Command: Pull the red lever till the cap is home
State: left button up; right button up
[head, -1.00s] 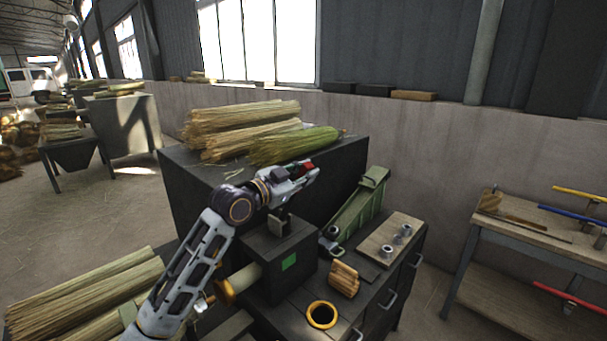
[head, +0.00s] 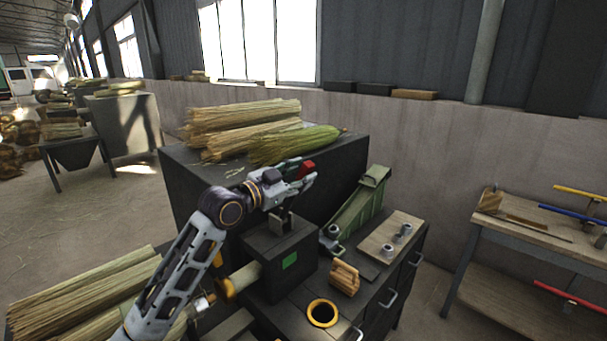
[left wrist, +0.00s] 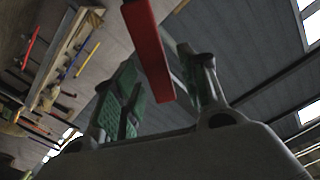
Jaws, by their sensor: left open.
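The red lever (head: 306,169) shows as a small red end above the dark machine box (head: 268,262) with a green square on its front. My left gripper (head: 303,178) is at the lever, open. In the left wrist view the red lever (left wrist: 150,50) hangs down between the two green-padded fingers (left wrist: 163,95), with gaps visible on both sides. The lever's lower linkage is mostly hidden by my gripper. I cannot tell which part is the cap. My right gripper is not in view.
Straw bundles (head: 245,125) lie on the dark cabinet behind the gripper. A yellow ring (head: 322,314), a wooden bundle (head: 345,278) and a green chute (head: 360,207) are on the bench to the right. More straw (head: 80,295) lies at lower left. A tool table (head: 535,225) stands at right.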

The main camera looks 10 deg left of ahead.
pick_arm(q)
jog(key=v, duration=0.9)
jog(key=shift+s+a, duration=0.25)
jog(key=shift+s, duration=0.05)
jog(key=shift+c, duration=0.4)
